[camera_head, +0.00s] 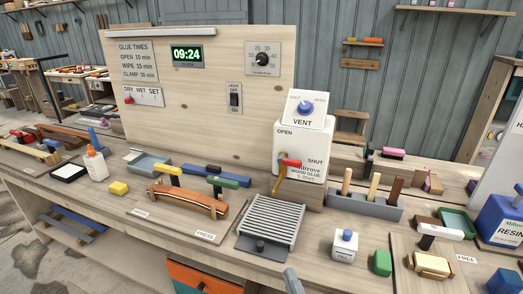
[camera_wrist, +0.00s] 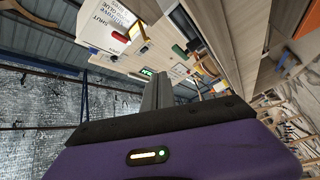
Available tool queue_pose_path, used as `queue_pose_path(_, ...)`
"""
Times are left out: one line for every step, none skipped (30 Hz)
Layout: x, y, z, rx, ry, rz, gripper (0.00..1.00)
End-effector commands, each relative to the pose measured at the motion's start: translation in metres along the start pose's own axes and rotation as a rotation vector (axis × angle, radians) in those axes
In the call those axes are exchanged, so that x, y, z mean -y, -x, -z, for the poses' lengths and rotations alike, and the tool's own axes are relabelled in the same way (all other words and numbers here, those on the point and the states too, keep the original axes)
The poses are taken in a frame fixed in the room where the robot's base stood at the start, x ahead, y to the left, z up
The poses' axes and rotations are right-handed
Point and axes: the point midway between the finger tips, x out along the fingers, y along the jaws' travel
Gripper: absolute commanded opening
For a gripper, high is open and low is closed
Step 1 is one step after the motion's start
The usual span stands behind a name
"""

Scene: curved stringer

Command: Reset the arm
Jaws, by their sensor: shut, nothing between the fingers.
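My gripper (camera_wrist: 160,78) shows in the wrist view as grey fingers pressed together, in front of a black band and a purple housing with a small lit strip. It is shut and empty. The wrist view is strongly tilted, with the bench and the white glue container at its top. In the head view only a grey tip shows at the bottom edge, in front of the bench; I cannot tell for sure that it is my gripper. The rest of my arm is out of view.
The wooden bench (camera_head: 98,205) is crowded. An upright panel (camera_head: 205,115) stands behind.

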Motion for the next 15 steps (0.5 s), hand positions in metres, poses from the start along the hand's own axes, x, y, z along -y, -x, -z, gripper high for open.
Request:
queue_pose_path(-0.004, 0.017, 0.000, 0.018, -0.065, -0.010, 0.00)
queue_pose_path(-0.007, 0.026, 0.000, 0.029, -0.108, -0.015, 0.00)
queue_pose_path(-0.011, 0.040, 0.000, 0.045, -0.165, -0.024, 0.00)
queue_pose_path(-0.014, 0.050, 0.000, 0.057, -0.209, -0.029, 0.00)
queue_pose_path(-0.017, 0.062, 0.001, 0.069, -0.255, -0.035, 0.00)
queue_pose_path(-0.021, 0.078, 0.002, 0.085, -0.316, -0.043, 0.00)
queue_pose_path(-0.025, 0.090, 0.002, 0.099, -0.362, -0.049, 0.00)
queue_pose_path(-0.028, 0.103, 0.003, 0.113, -0.407, -0.054, 0.00)
queue_pose_path(-0.033, 0.120, 0.004, 0.132, -0.466, -0.061, 0.00)
queue_pose_path(-0.036, 0.133, 0.005, 0.145, -0.508, -0.067, 0.00)
queue_pose_path(-0.040, 0.145, 0.006, 0.158, -0.549, -0.072, 0.00)
queue_pose_path(-0.045, 0.161, 0.007, 0.177, -0.601, -0.077, 0.00)
queue_pose_path(-0.048, 0.173, 0.009, 0.191, -0.641, -0.082, 0.00)
queue_pose_path(-0.052, 0.184, 0.011, 0.205, -0.675, -0.086, 0.00)
queue_pose_path(-0.058, 0.199, 0.013, 0.222, -0.722, -0.092, 0.00)
